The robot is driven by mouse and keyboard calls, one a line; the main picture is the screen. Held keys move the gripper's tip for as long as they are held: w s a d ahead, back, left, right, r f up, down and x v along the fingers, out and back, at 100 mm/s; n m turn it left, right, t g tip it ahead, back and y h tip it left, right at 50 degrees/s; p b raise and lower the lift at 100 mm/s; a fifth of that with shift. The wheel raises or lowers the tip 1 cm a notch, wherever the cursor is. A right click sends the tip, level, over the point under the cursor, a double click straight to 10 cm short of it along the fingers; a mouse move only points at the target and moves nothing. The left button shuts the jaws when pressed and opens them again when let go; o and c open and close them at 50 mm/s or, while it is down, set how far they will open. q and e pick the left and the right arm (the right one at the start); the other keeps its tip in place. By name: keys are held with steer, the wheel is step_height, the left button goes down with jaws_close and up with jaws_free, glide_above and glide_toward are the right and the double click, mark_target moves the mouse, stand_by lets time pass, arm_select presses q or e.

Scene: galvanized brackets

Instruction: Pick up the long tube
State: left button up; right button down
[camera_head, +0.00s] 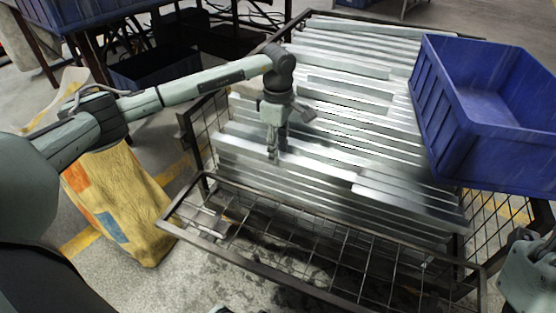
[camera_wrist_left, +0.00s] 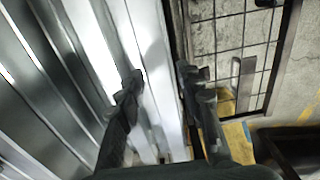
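Long galvanized tubes (camera_head: 330,172) lie side by side in a dark wire cage, shiny and grey. Which one is the long tube I cannot tell. My left gripper (camera_head: 273,157) points down at the near left part of the stack. In the left wrist view its two fingers (camera_wrist_left: 160,82) are apart, with a bright tube (camera_wrist_left: 149,40) showing between them. I cannot tell whether the fingers touch it. Part of my right arm shows at the right edge of the head view, but its gripper is not visible.
A blue bin (camera_head: 432,110) stands over the right side of the stack. The cage's front mesh panel (camera_head: 300,245) is folded down. A yellow sack (camera_head: 120,205) stands left of the cage.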

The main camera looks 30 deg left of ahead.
arm_select(q)
steer(key=shift+f, duration=0.65)
jaws_close()
steer(key=shift+w+r, duration=0.1)
